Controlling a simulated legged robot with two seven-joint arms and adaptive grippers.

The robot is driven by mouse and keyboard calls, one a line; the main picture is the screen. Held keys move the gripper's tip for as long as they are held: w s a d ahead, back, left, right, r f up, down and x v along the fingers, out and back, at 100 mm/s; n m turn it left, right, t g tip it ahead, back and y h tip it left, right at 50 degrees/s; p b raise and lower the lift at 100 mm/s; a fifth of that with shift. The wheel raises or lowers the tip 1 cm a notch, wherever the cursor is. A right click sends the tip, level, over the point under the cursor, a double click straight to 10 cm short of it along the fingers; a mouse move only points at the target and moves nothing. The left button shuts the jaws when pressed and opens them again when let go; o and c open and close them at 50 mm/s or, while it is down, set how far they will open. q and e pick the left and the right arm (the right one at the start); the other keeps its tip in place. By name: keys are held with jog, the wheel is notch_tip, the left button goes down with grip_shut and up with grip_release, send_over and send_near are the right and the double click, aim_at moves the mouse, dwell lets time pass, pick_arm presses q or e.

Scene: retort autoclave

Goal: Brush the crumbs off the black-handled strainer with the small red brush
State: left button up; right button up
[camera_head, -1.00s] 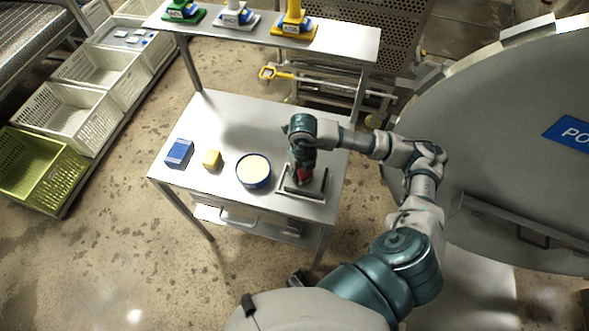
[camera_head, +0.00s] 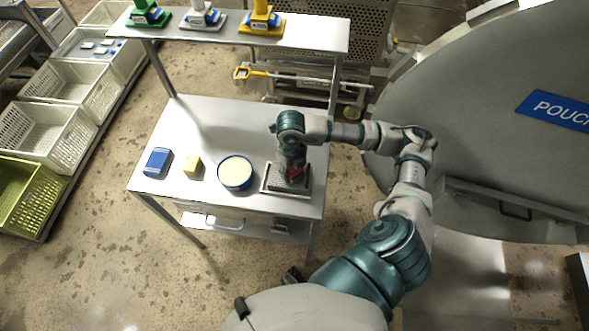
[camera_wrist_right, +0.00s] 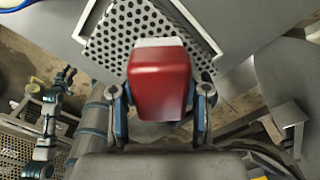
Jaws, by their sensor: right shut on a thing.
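My right gripper (camera_head: 291,168) is over the right front part of the table. In the right wrist view, its two fingers (camera_wrist_right: 160,105) are shut on the red brush (camera_wrist_right: 160,82), with a pale strip at the far end. The red also shows below the gripper in the head view (camera_head: 295,172). Beneath it is a flat perforated metal piece (camera_wrist_right: 112,38) in a light square frame, which I take for the strainer; it lies on the table (camera_head: 266,190). No black handle or crumbs can be made out. Whether the bristles touch it is hidden. My left gripper is out of view.
A round blue-rimmed tub (camera_head: 235,173), a yellow block (camera_head: 193,167) and a blue box (camera_head: 158,162) stand left of the strainer. A raised shelf (camera_head: 230,38) holds several coloured items. The large round door (camera_head: 490,120) is at right. The table's back middle is clear.

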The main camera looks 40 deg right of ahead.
aim_at(273, 172)
jog(key=shift+w+a, duration=0.35)
jog(key=shift+w, duration=0.4)
jog(key=shift+w+a+r, duration=0.1)
jog(key=shift+w+a, duration=0.3)
jog(key=shift+a, duration=0.2)
jog(key=shift+w+a, duration=0.6)
jog(key=shift+a, duration=0.1)
jog(key=shift+w+a, duration=0.35)
jog(key=shift+w, duration=0.3)
jog(key=shift+d, duration=0.15)
jog(key=r+p, duration=0.3)
jog(key=r, duration=0.2)
jog(key=shift+a, duration=0.2)
jog(key=shift+d+r+p, duration=0.1)
jog(key=shift+r+p, duration=0.3)
jog(key=shift+r, duration=0.05)
